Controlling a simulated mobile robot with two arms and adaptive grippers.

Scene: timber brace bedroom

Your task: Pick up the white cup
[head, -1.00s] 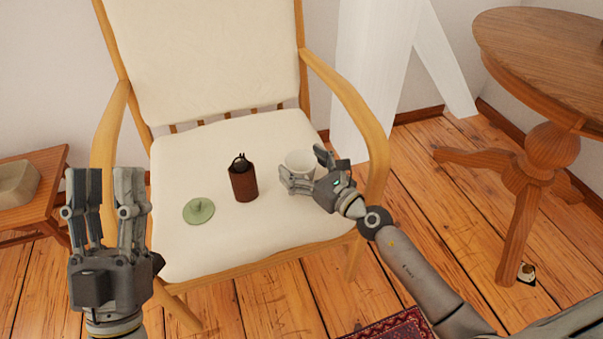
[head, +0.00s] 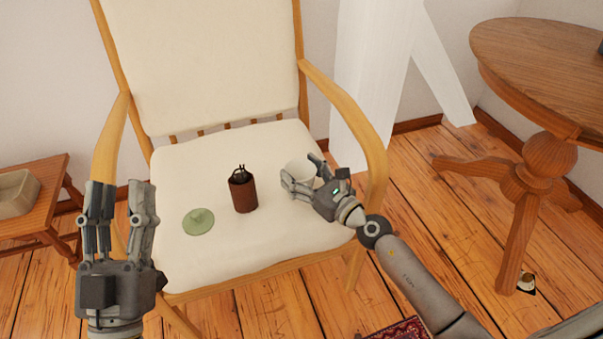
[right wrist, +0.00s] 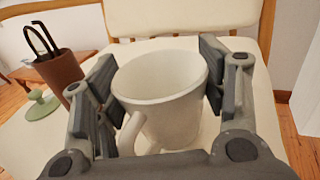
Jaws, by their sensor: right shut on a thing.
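The white cup (head: 299,172) is at the right side of the cream chair seat (head: 215,150). My right gripper (head: 304,180) is around it, with a finger on either side of its wall. In the right wrist view the cup (right wrist: 165,88) is upright and empty, its handle toward the wrist, and the right gripper's fingers (right wrist: 160,85) close on it. Whether its base is clear of the seat cannot be told. My left gripper (head: 120,215) is open and empty, in front of the chair's left side.
A brown cylindrical holder (head: 243,194) with dark implements stands left of the cup. A green lid-like disc (head: 199,221) lies further left on the seat. The chair's wooden right armrest (head: 350,105) is close to my right gripper. A round wooden table (head: 540,60) stands at right.

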